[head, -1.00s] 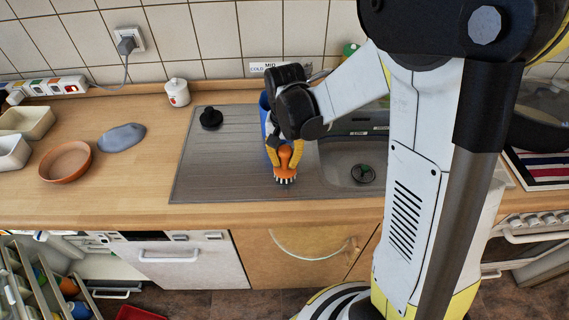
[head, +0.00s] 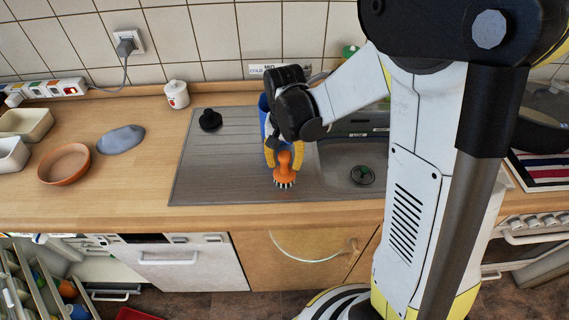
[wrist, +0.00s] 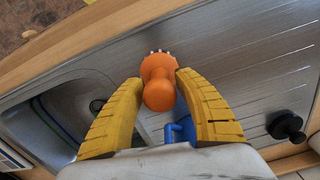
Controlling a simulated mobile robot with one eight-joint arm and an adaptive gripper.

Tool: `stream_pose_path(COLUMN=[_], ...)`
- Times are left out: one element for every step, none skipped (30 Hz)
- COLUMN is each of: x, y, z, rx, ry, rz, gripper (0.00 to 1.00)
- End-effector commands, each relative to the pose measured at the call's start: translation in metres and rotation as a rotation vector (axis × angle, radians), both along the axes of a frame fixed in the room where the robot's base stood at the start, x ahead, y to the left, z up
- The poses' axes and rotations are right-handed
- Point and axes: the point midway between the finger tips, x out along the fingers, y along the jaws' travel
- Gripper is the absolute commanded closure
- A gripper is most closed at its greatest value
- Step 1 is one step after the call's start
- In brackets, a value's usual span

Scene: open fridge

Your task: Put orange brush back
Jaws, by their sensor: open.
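The orange brush (head: 284,168) stands upright on the metal drainboard (head: 228,160), close to its front edge, with its pale bristles down. My gripper (head: 284,166) is open, with one yellow finger on each side of the brush. In the wrist view the orange brush (wrist: 159,92) sits between the two fingertips of my gripper (wrist: 158,82). The fingertips are very close to the brush; I cannot tell whether either one touches it.
A blue object (head: 264,112) stands behind my gripper, partly hidden. The sink (head: 345,160) with a dark drain plug lies to the right. A black knob-like plug (head: 210,120) is at the back left. A brown bowl (head: 64,164) and grey plate (head: 121,139) are on the left counter.

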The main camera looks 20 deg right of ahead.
Motion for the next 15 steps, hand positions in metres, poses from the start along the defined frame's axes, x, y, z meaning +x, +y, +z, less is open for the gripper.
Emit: stream_pose_path(x=[0.0, -0.001, 0.0, 0.0, -0.001, -0.001, -0.001, 0.0, -0.001, -0.001, -0.001, 0.0, 0.0, 0.0, 0.0], y=[0.0, 0.0, 0.0, 0.0, 0.0, 0.0, 0.0, 0.0, 0.0, 0.0, 0.0, 0.0, 0.0, 0.0, 0.0], z=[0.013, 0.02, 0.03, 0.037, 0.045, 0.054, 0.061, 0.067, 0.075, 0.081, 0.086, 0.091, 0.095, 0.099, 0.102], rx=[0.0, 0.0, 0.0, 0.0, 0.0, 0.0, 0.0, 0.0, 0.0, 0.0, 0.0, 0.0, 0.0, 0.0, 0.0], ry=[0.0, 0.0, 0.0, 0.0, 0.0, 0.0, 0.0, 0.0, 0.0, 0.0, 0.0, 0.0, 0.0, 0.0, 0.0], rz=[0.0, 0.0, 0.0, 0.0, 0.0, 0.0, 0.0, 0.0, 0.0, 0.0, 0.0, 0.0, 0.0, 0.0, 0.0], gripper=[0.61, 0.61, 0.61, 0.61, 0.61, 0.61, 0.61, 0.61, 0.61, 0.61, 0.61, 0.61, 0.61, 0.61, 0.61])
